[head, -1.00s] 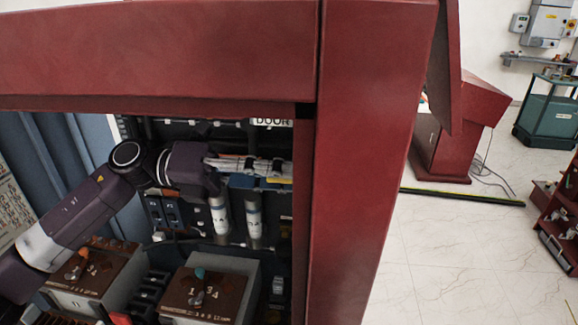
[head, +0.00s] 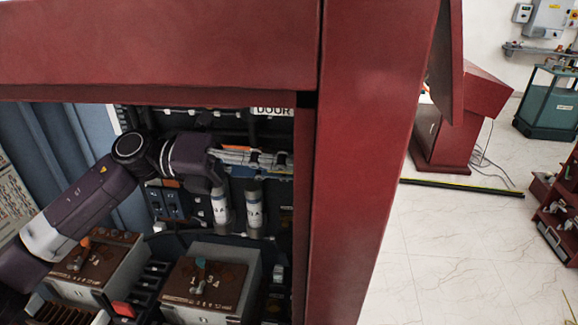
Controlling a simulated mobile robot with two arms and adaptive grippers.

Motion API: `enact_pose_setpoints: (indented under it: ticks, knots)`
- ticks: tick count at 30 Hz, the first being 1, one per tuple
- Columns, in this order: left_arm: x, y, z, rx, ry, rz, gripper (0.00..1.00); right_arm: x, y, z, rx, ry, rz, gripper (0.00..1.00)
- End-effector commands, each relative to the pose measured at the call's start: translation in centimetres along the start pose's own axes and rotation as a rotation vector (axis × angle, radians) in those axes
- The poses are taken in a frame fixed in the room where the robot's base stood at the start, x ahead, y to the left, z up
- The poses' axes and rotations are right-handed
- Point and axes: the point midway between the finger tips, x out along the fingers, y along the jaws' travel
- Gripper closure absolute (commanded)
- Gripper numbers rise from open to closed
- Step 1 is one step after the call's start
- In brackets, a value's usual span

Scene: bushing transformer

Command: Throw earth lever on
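My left arm reaches into the red cabinet from the left. My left gripper (head: 270,160) is at the back of the cabinet, seen from the side, above two white cylinders (head: 221,207) and (head: 254,208). Its fingers overlap dark equipment, so I cannot tell whether they are open or touching anything. Two grey boxes with brown tops stand below: one has an orange-tipped lever (head: 86,242), the other a teal-tipped lever (head: 200,263). I cannot make out which part is the earth lever. My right gripper is not in view.
The red cabinet frame (head: 370,160) fills the top and middle, and its upright post bounds the opening on the right. A red button block (head: 123,309) sits between the boxes. A red console (head: 462,125) and open tiled floor (head: 450,240) lie to the right.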

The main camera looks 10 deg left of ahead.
Motion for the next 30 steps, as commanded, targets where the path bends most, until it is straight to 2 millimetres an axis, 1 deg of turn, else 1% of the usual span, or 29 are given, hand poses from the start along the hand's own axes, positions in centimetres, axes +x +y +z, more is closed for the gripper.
enact_pose_setpoints:
  ticks: [5,8,11,21,27,30]
  knots:
    - [0.0,0.4,-0.5,0.024,-0.001,0.001,1.00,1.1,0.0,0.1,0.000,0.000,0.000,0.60]
    - [0.0,0.7,-1.1,0.055,-0.001,0.000,1.00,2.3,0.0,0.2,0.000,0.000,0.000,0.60]
    - [0.0,1.2,-1.8,0.101,-0.001,0.000,1.00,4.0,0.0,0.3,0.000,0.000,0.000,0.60]
    - [0.0,2.8,-4.6,0.315,0.000,0.000,1.00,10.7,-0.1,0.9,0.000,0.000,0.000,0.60]
    - [0.0,3.7,-5.8,0.436,0.001,0.000,1.00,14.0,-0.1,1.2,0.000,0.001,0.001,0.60]
    - [0.0,4.1,-6.3,0.488,0.000,0.000,1.00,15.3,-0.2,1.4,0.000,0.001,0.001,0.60]
